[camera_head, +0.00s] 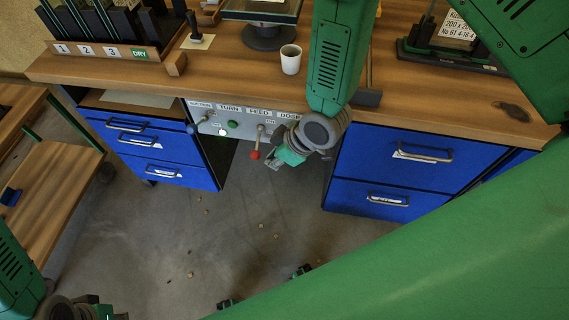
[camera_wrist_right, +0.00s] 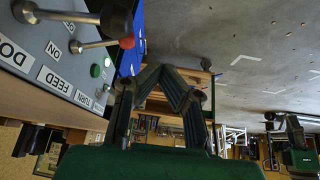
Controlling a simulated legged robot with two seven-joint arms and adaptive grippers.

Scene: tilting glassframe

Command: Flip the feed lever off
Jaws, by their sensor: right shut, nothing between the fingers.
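The feed lever (camera_head: 258,142) sticks out of the grey panel under the FEED label, its red knob (camera_head: 255,155) at the lower end. In the right wrist view the red knob (camera_wrist_right: 127,42) is left of my fingers, with a visible gap. My right gripper (camera_head: 273,164) is shut and empty, just right of and slightly below the red knob in the head view; its fingers (camera_wrist_right: 180,95) also show in the wrist view. My left gripper (camera_head: 98,313) is cut off at the bottom left corner, so its jaws are unclear.
The panel (camera_head: 209,128) also carries SUCTION, TURN and DOSE controls. A black-knobbed lever (camera_wrist_right: 117,16) stands close beside the red one. Blue drawers (camera_head: 390,170) flank the panel. A white cup (camera_head: 290,60) stands on the desk. The floor (camera_head: 220,240) below is mostly open.

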